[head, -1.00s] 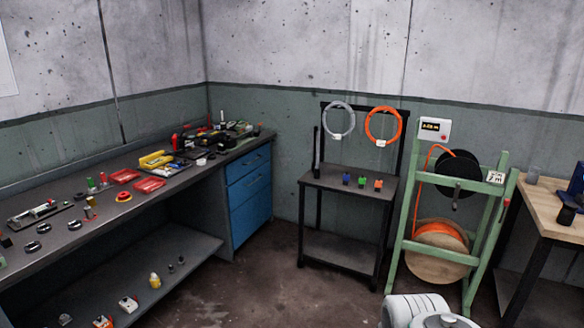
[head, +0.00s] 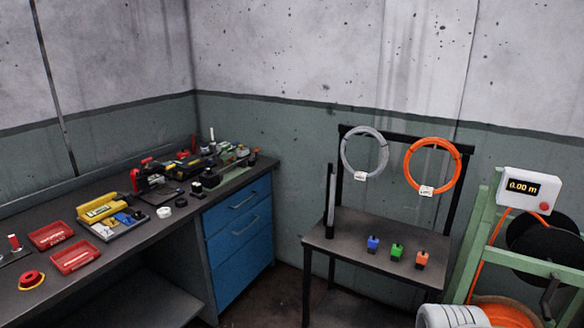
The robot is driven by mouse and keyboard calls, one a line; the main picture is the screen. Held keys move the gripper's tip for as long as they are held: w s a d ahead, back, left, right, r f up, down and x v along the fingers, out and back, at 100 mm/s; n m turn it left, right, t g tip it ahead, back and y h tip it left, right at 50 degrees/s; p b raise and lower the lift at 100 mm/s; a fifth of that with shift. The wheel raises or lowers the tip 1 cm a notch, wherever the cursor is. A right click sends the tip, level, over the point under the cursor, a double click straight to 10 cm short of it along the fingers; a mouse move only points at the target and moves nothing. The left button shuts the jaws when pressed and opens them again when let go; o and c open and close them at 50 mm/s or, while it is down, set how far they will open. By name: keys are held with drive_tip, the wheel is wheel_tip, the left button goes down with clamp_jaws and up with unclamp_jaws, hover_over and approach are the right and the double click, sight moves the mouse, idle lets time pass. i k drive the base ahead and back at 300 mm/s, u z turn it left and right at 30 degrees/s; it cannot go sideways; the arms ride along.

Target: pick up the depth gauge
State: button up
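I cannot pick out the depth gauge for certain in the head view. Small tools and parts crowd the far end of the dark workbench (head: 110,249) on the left, too small and close together to tell apart. A yellow holder (head: 101,207) stands there on a grey tray, with small blue pieces beside it. A red and black device (head: 149,176) is behind it. My gripper is not in view; only a pale part of my arm shows at the bottom right edge.
Two red trays (head: 73,256) and a red ring-shaped item (head: 31,280) are on the bench. Blue drawers (head: 238,230) are under its far end. A dark stand (head: 350,232) holds a grey coil, an orange coil and three small coloured blocks. A green reel rack (head: 484,235) is at right.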

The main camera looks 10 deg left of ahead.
sight(197, 190)
drive_tip(key=u, duration=0.5)
drive_tip(key=i, duration=1.15)
drive_tip(key=u, duration=1.4)
drive_tip(key=i, duration=1.25)
drive_tip(key=u, duration=0.25)
